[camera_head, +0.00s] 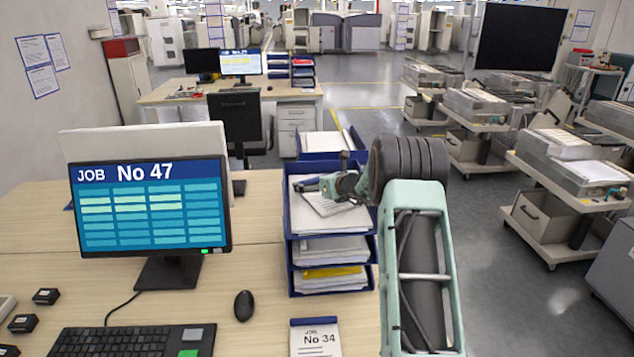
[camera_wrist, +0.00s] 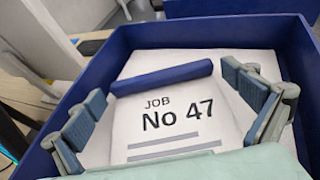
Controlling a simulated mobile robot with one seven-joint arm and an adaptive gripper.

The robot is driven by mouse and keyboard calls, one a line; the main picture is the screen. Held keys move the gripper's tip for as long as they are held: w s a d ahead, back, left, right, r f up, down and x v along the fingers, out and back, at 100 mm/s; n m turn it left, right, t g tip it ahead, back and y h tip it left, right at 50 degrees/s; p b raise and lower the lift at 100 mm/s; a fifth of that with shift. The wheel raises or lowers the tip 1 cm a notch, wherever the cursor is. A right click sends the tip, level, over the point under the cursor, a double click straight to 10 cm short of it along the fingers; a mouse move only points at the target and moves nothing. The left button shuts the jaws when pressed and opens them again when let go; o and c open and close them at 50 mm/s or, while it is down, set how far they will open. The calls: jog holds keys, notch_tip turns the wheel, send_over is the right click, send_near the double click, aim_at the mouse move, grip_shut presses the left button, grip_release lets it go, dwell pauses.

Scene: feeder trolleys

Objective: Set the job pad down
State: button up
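The job pad (camera_wrist: 165,120), white with a dark blue binding strip and the print "JOB No 47", lies over white paper in the blue top tray (camera_wrist: 62,103). My gripper (camera_wrist: 165,83) reaches into this tray with its fingers spread wide, one at each side of the pad. The fingertips are close to the ends of the strip, and I see no clear grip on it. In the head view the pad (camera_head: 323,203) shows beneath my gripper (camera_head: 313,185), slightly turned on the paper; the pad's lower edge is hidden in the wrist view.
A monitor (camera_head: 150,205) reads "JOB No 47". Another pad, "No 34" (camera_head: 317,340), lies on the desk in front of the tray stack (camera_head: 290,240). A mouse (camera_head: 243,305) and keyboard (camera_head: 130,341) are to its left. Trolleys (camera_head: 570,170) stand at the right.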

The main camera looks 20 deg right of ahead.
jog(key=shift+r, duration=0.1)
jog(key=shift+r, duration=0.1)
notch_tip(320, 180, up, 4)
jog(key=r+b, duration=0.1)
jog(key=b, duration=0.1)
send_over(325, 207)
jog(key=w+d, duration=0.1)
jog(key=d, duration=0.2)
jog(key=shift+d+f, duration=0.2)
jog(key=shift+f, duration=0.05)
jog(key=shift+w, duration=0.1)
